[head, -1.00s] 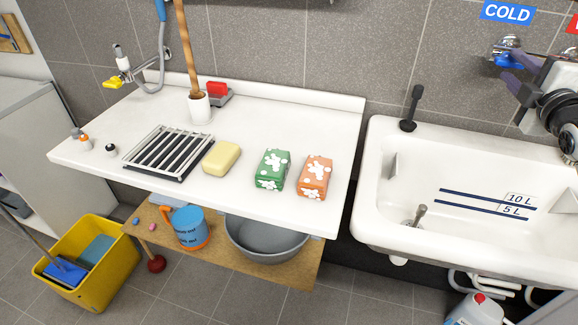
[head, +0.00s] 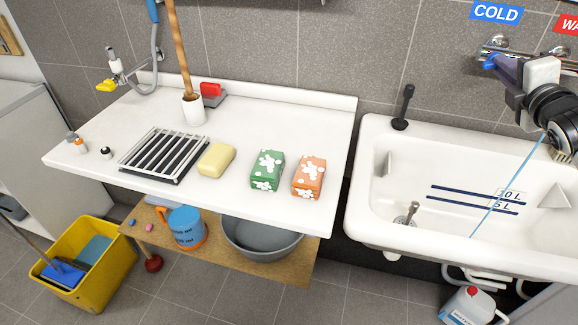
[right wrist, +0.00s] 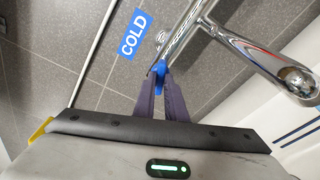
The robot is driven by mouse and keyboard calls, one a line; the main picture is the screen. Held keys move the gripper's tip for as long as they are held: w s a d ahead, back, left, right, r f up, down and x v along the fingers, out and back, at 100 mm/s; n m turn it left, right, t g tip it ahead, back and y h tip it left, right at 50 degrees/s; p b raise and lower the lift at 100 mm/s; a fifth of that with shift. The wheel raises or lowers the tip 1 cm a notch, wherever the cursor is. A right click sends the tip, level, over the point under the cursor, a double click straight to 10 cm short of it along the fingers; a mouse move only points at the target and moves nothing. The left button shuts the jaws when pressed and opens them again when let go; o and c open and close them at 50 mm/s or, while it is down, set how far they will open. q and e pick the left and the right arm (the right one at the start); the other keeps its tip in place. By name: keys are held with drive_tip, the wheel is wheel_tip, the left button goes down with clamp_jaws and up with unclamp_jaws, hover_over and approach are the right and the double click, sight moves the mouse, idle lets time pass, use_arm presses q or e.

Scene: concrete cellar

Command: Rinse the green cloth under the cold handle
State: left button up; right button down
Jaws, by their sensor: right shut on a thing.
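The green cloth (head: 267,170) with white flowers lies folded on the white counter (head: 235,112), beside an orange one. The blue cold handle (head: 489,62) is on the wall tap under the COLD sign (head: 497,12); it also shows in the right wrist view (right wrist: 159,68). My right gripper (head: 498,66) is shut on this handle, its purple fingers (right wrist: 162,85) pressed around it in the right wrist view. A thin blue water stream (head: 508,190) falls into the white sink (head: 365,185). My left gripper is out of view.
An orange cloth (head: 309,178), yellow soap (head: 216,161), a drying rack (head: 164,155) and a brush in a white cup (head: 194,110) stand on the counter. A black plunger-like stopper (head: 402,108) stands on the sink's rim. A chrome spout (right wrist: 295,85) reaches right.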

drive_tip(key=n, duration=0.3)
drive_tip(key=shift+r+n+g, duration=0.1)
drive_tip(key=shift+n+g, duration=0.3)
drive_tip(key=c, duration=1.7)
unclamp_jaws()
drive_tip(key=shift+a, duration=0.1)
drive_tip(key=shift+s+a, duration=0.25)
drive_tip(key=shift+s, duration=0.9)
drive_tip(key=shift+s+a, duration=0.3)
drive_tip(key=shift+s, duration=0.8)
drive_tip(key=shift+s+a, duration=0.25)
drive_tip(key=shift+s, duration=0.9)
